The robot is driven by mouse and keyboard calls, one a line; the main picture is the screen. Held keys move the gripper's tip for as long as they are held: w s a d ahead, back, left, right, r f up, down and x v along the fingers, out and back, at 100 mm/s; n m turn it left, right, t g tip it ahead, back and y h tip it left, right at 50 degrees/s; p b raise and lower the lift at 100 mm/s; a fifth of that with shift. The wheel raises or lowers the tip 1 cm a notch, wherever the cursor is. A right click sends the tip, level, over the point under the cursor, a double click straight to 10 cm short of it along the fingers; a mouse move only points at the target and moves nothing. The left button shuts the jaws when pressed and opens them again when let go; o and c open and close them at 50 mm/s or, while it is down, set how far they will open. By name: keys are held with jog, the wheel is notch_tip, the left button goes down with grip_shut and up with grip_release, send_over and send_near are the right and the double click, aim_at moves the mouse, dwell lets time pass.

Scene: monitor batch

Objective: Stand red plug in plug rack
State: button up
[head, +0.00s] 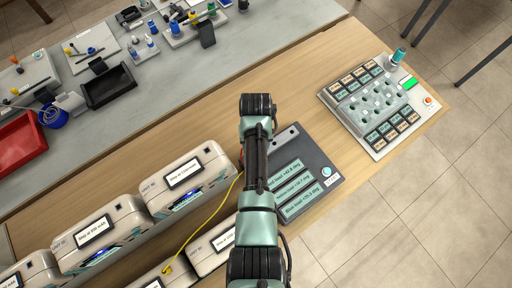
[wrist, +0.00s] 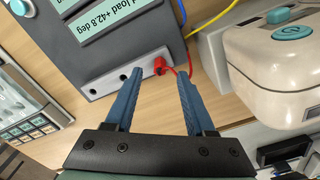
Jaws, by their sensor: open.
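The red plug (wrist: 160,66) shows in the wrist view at the right end of a light grey bar with round dark holes (wrist: 108,79). I take this bar for the plug rack; I cannot tell whether the plug sits in a hole. A red cable curves right from the plug. My gripper (wrist: 159,72) is open, its blue fingers apart on either side of the plug in the picture, with nothing gripped. In the head view the bar shows in part (head: 284,137) beside my arm, which hides the red plug and my gripper.
The bar edges a dark panel (head: 316,160) with teal labels. Beige units (head: 187,180) stand left, with a yellow cable (head: 207,219) near them. A button console (head: 378,105) stands right. A grey bench (head: 190,60) with trays lies behind. Bare wood separates panel and console.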

notch_tip(320, 180, up, 9)
jog(key=b, duration=0.1)
jog(key=shift+r, duration=0.15)
jog(key=w+r+t+b, duration=0.2)
jog(key=w+r+t, duration=0.55)
jog(key=r, duration=0.55)
jog(key=w+r+t+b, duration=0.2)
jog(key=w+r+t, duration=0.5)
jog(key=r, duration=0.6)
jog(key=s+r+t+b, duration=0.1)
jog(key=s+r+t, duration=0.15)
jog(key=r, duration=0.65)
jog(key=s+r+t, duration=0.2)
jog(key=r+t, duration=0.1)
jog(key=r, duration=0.7)
jog(key=s+r+m+t+b, duration=0.1)
jog(key=s+r+t, duration=0.6)
jog(key=s+r, duration=0.6)
jog(key=shift+s+d+r, duration=0.15)
jog(key=shift+s+r, duration=0.15)
jog(key=shift+r, duration=0.3)
